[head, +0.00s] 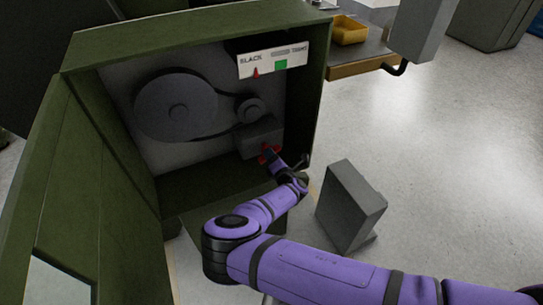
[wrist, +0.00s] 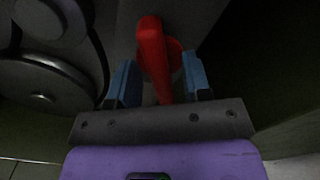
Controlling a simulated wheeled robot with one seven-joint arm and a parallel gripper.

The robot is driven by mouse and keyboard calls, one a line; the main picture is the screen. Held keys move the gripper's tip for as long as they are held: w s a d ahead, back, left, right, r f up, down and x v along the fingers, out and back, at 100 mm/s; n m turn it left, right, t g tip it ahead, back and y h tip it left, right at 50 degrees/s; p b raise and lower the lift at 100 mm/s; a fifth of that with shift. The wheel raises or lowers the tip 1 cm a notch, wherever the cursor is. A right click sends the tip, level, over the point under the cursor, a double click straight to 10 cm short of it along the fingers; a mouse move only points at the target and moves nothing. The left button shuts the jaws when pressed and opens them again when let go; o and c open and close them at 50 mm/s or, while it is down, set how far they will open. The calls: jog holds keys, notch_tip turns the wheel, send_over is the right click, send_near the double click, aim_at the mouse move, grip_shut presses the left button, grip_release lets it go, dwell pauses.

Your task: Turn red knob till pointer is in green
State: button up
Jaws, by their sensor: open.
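The red knob (head: 263,159) is on a grey box inside the green cabinet, partly hidden by my arm in the head view. In the wrist view the red knob (wrist: 152,58) stands upright between the two blue fingers of my gripper (wrist: 157,82). A gap shows on both sides, so the fingers are open around it without visible contact. The white scale plate (head: 272,60) is at the cabinet's upper right. Its red pointer (head: 256,72) sits left of the green patch (head: 281,65), outside it.
The cabinet (head: 195,33) is open, its door (head: 90,200) swung out at the left. A large pulley (head: 176,106) and a belt are left of the knob. Open floor lies further right.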

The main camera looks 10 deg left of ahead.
jog(key=shift+w+a, duration=0.15)
grip_shut()
dwell(0.4)
